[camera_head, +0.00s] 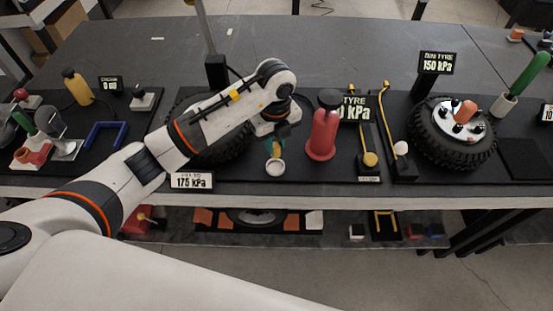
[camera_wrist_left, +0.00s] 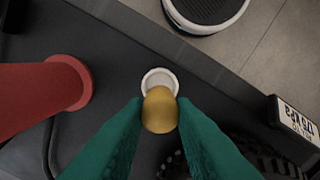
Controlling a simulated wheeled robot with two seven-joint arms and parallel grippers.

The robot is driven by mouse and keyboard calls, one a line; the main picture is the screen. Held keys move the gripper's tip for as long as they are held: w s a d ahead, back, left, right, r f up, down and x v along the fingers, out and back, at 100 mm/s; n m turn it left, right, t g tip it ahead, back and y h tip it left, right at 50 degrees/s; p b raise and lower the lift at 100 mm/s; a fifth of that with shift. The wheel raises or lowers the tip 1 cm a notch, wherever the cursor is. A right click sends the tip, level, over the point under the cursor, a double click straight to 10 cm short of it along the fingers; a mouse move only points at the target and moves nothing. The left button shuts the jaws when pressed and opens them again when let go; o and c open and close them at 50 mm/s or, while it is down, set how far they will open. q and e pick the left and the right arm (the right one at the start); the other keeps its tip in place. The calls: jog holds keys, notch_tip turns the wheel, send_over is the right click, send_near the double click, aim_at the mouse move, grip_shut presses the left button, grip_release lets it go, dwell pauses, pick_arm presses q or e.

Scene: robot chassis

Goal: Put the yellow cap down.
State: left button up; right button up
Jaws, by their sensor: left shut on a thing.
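My left gripper (camera_head: 275,146) has green fingers and reaches down over the dark mat from the left. In the left wrist view its fingertips (camera_wrist_left: 160,118) are shut on the yellow cap (camera_wrist_left: 160,108), a rounded golden piece. The cap also shows in the head view (camera_head: 276,152), just below the fingers. A small round white dish (camera_head: 275,168) lies on the mat below the cap; in the left wrist view the cap partly covers the dish (camera_wrist_left: 155,78). Whether the cap touches the dish, I cannot tell. My right gripper is not in view.
A red pump body (camera_head: 322,135) stands close right of the gripper; it fills the left of the wrist view (camera_wrist_left: 40,98). A tyre (camera_head: 212,145) lies behind my arm. A 175 kPa sign (camera_head: 191,181) stands at the front edge. A yellow hose (camera_head: 362,125) lies farther right.

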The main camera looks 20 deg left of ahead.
aim_at(275, 157)
pick_arm(q)
notch_tip(275, 157, down, 6)
jog(key=shift+r+p, duration=0.15)
jog(key=shift+p, duration=0.25)
jog(key=shift+f+b, duration=0.3)
jog(key=shift+f, duration=0.05)
jog(key=o, duration=1)
jog(key=shift+c, duration=0.2)
